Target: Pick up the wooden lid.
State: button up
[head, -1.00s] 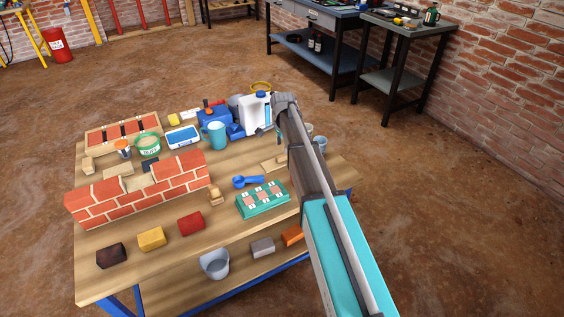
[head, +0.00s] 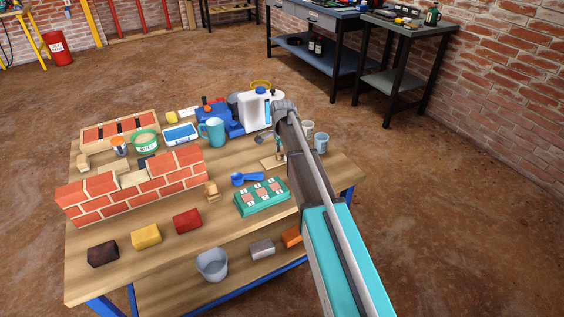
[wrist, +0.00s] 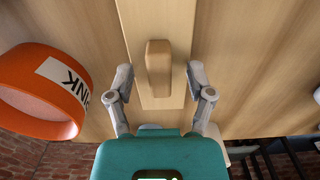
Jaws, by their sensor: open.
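The wooden lid (wrist: 180,25) is a pale wood slab with a raised, rounded wooden handle (wrist: 158,70). In the wrist view my gripper (wrist: 160,77) is open, with one finger on each side of the handle and a gap to it on both sides. In the head view the lid (head: 269,164) lies on the workbench, partly hidden by my arm. The fingertips are too small and covered there to make out.
An orange container marked PINK (wrist: 45,92) stands left of my gripper in the wrist view. In the head view, a blue scoop (head: 247,179) and a teal tray (head: 262,197) lie nearby. Two cups, one a pale blue cup (head: 321,143), stand right of my arm.

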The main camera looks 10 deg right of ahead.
jog(key=shift+f, duration=0.1)
dwell(0.6)
grip_shut()
